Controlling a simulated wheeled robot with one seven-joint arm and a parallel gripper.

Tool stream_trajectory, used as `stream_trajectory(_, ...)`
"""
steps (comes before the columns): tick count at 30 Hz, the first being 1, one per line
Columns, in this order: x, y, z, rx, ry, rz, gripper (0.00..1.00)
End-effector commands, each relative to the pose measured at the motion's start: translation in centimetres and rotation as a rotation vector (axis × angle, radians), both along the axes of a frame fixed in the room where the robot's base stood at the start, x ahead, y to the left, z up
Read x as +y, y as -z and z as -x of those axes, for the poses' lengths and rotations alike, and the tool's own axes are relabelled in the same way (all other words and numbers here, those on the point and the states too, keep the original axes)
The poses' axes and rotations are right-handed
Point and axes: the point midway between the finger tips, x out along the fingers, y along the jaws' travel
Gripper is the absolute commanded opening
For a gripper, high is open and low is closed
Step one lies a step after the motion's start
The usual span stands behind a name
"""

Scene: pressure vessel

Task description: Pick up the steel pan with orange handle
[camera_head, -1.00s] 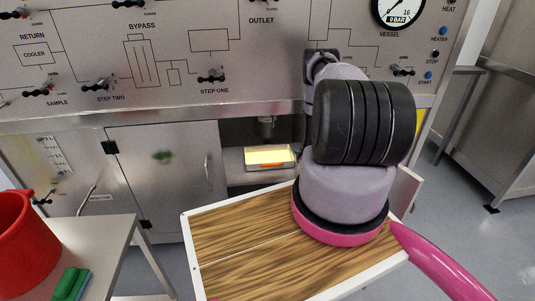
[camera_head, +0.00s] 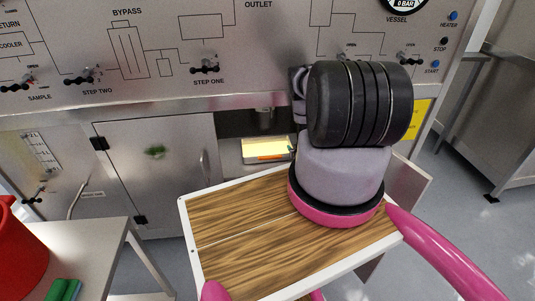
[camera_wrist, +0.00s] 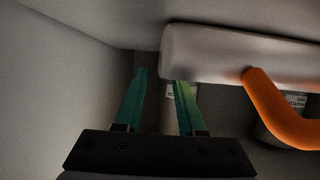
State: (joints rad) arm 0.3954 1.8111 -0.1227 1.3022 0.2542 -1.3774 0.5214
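The steel pan (camera_head: 254,149) sits in the recess under the control panel, with a yellow surface on top and its orange handle (camera_head: 271,157) at the front. In the wrist view the pan (camera_wrist: 215,52) is a pale grey block at upper right. Its orange handle (camera_wrist: 272,108) curves down at the right. My gripper (camera_wrist: 160,80) is open, with two green fingers apart and nothing visible between them. The right finger's tip is close to the pan's lower left corner; I cannot tell whether they touch. The handle lies right of both fingers. In the head view my arm hides the gripper.
My arm reaches in beside the recess. A closed cabinet door (camera_head: 164,170) is left of the recess, and an open door panel (camera_head: 411,182) stands at the right. A side table (camera_head: 95,238) holds a red bucket (camera_head: 18,250) and a green item (camera_head: 62,290).

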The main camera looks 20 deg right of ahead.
Motion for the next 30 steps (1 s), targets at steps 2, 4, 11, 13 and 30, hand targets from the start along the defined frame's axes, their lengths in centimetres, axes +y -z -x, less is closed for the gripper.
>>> stream_trajectory(2, -0.3, 0.5, -1.0, -0.001, -0.002, 0.0, 0.39)
stream_trajectory(4, -0.5, 0.8, -1.7, -0.002, -0.001, 0.001, 0.39)
stream_trajectory(11, -0.7, 1.1, -2.3, 0.001, 0.0, -0.001, 0.39)
stream_trajectory(13, -0.7, 1.1, -2.3, 0.001, 0.0, -0.001, 0.39)
stream_trajectory(30, -0.7, 1.0, -2.3, 0.0, 0.0, -0.001, 0.0)
